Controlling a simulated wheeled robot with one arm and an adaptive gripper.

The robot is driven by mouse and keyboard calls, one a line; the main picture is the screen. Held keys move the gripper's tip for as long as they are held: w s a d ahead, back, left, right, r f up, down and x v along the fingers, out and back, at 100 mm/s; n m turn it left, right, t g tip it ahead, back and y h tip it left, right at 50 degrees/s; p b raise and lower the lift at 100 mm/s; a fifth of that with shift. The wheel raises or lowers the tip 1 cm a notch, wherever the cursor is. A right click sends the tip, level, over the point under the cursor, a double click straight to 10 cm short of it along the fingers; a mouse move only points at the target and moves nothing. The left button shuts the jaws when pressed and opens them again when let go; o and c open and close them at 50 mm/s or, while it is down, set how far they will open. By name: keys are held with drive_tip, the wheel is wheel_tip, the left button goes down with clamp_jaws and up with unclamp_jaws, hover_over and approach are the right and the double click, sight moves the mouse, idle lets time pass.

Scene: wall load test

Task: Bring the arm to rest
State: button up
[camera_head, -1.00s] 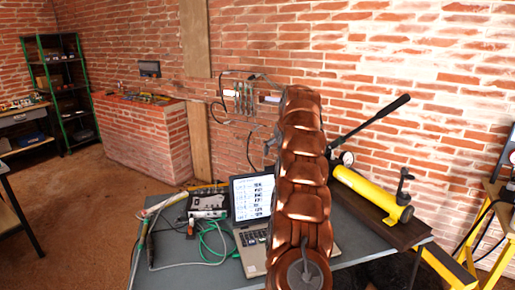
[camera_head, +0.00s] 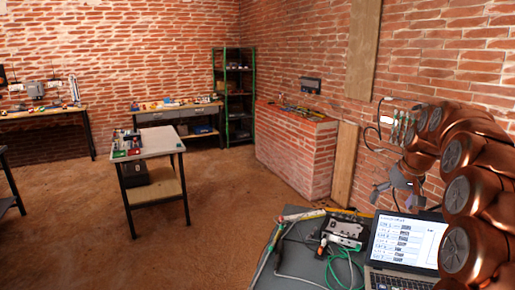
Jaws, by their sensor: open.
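My copper-coloured arm (camera_head: 468,190) fills the right side of the view, arching up and over to the left. My gripper (camera_head: 397,196) hangs from its end, in front of the brick wall and above the back edge of the grey table (camera_head: 298,262). Its grey fingers are spread apart with nothing seen between them. The laptop (camera_head: 402,245) stands just below the gripper on the table. The arm hides part of the wall and the right part of the table.
A grey device (camera_head: 345,231) with green and grey cables lies left of the laptop. A brick counter (camera_head: 294,150) stands along the wall. A small work table (camera_head: 152,145) and a green shelf rack (camera_head: 235,95) stand farther left. Brown floor between them is free.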

drive_tip(key=s+a+f+n+g, duration=0.2)
drive_tip(key=s+a+f+g, duration=0.1)
drive_tip(key=s+a, duration=1.45)
drive_tip(key=s+a+f+g, duration=0.1)
drive_tip(key=s+f, duration=0.3)
drive_tip(key=s, duration=0.9)
drive_tip(key=s+a+f+g+h, duration=0.1)
drive_tip(key=s+f, duration=0.3)
drive_tip(key=s, duration=0.9)
drive_tip(key=shift+s+f, duration=0.25)
